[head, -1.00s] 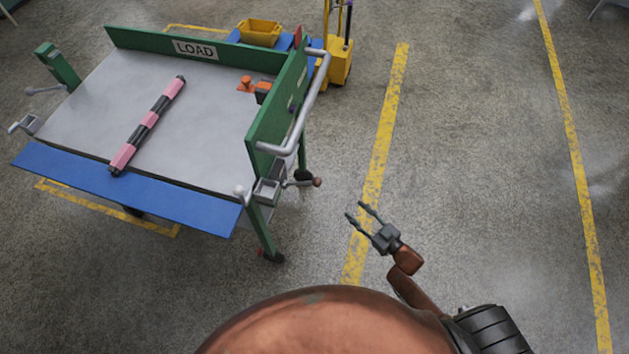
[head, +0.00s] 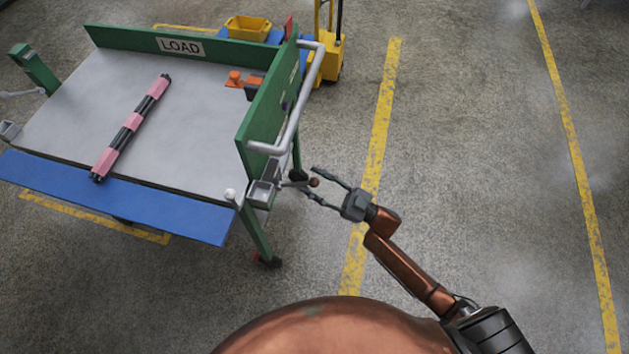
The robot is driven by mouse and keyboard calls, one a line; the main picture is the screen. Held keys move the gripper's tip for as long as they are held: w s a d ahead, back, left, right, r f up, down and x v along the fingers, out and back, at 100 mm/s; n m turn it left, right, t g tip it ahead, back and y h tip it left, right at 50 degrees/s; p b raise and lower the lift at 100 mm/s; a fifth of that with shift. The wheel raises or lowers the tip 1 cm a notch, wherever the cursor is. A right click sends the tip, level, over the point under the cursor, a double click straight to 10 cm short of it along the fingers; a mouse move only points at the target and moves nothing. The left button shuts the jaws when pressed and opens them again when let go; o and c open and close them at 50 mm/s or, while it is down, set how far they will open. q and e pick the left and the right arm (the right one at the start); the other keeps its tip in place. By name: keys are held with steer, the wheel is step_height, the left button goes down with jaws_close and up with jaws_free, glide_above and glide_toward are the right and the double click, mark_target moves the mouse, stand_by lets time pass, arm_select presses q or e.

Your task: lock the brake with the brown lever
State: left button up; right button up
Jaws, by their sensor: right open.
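My left gripper is not in view.
The cart has a grey top with a pink and black striped bar (head: 131,128) and a blue flap (head: 110,197) at its front. A grey ball-ended lever (head: 230,195) stands left of the brown one. The yellow-lined floor to the right is clear.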

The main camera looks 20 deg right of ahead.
steer(key=shift+a, duration=0.1)
steer(key=shift+c, duration=0.5)
jaws_close()
